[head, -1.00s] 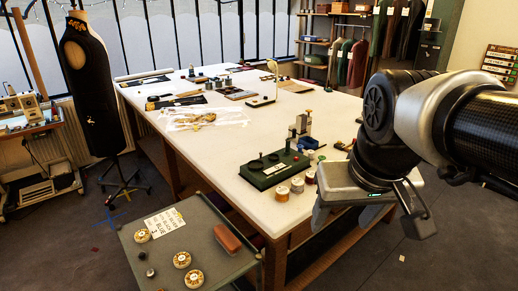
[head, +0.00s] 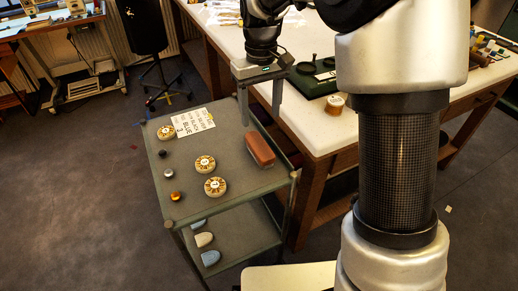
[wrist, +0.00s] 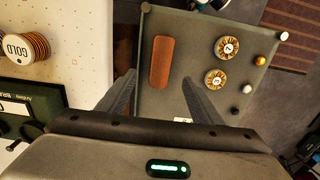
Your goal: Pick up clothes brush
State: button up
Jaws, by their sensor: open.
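The clothes brush appears to be the reddish-brown oblong block (head: 260,149) lying on the top shelf of the grey-green cart (head: 225,150), near its right edge. In the wrist view the brush (wrist: 161,62) lies lengthwise up the picture, between the lines of the two fingers. My gripper (head: 261,120) is open and empty, fingers pointing down, above the cart near the brush's far end. It also shows in the wrist view (wrist: 159,78), fingers apart on either side of the brush's near end. No contact with the brush shows.
A printed card (head: 193,122), patterned round spools (head: 205,165) and small knobs (head: 168,173) lie left of the brush. The white worktable (head: 318,135) stands close on the right, with a dark green device (head: 318,84) and a spool (head: 334,103) near its corner.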

aim_at(259, 145)
notch_tip(259, 145, down, 11)
jog(key=shift+w+a+f+b, duration=0.1)
jog(key=shift+a+f+b, duration=0.05)
jog(key=shift+b, duration=1.05)
jog(key=c, duration=1.2)
notch_tip(259, 145, up, 10)
jog(key=shift+r+p, duration=0.1)
jog(key=shift+p, duration=1.05)
jog(key=o, duration=0.4)
jog(key=shift+c, duration=1.2)
